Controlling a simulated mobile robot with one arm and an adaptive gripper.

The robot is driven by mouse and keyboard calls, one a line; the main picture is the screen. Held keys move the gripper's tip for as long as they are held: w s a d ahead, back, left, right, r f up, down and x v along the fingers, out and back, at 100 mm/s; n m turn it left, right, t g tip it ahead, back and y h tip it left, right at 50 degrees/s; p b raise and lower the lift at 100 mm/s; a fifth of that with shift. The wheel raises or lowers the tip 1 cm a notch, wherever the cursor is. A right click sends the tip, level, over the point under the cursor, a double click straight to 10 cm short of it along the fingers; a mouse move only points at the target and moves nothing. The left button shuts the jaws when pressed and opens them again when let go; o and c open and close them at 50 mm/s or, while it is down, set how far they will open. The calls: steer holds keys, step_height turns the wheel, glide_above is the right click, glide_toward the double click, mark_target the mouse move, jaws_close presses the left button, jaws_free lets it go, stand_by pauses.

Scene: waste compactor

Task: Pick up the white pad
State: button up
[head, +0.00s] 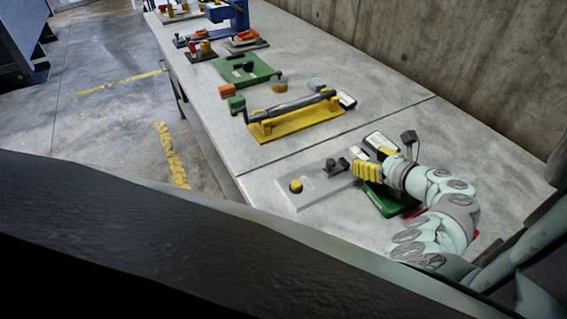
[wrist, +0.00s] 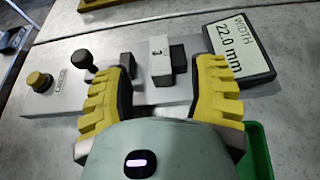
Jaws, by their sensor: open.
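A small pale block (wrist: 160,62), which looks like the white pad, sits on a grey gauge plate (wrist: 60,104) against a dark block (wrist: 178,58). My gripper (wrist: 163,68) is open in the wrist view, with its yellow fingers on either side of the pale block's line and a gap to it. Whether they are level with the block is unclear. In the head view my gripper (head: 366,171) is over the right end of the same plate (head: 310,189).
A display reading WIDTH 22.0 mm (wrist: 240,45) stands close beside the right finger. A yellow button (wrist: 38,80) and black knob (wrist: 82,60) are on the plate. A green tray (head: 385,203) is under my wrist. A yellow fixture with a roller (head: 297,121) lies farther along the bench.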

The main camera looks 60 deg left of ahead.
steer(key=shift+x, duration=0.8)
jaws_close()
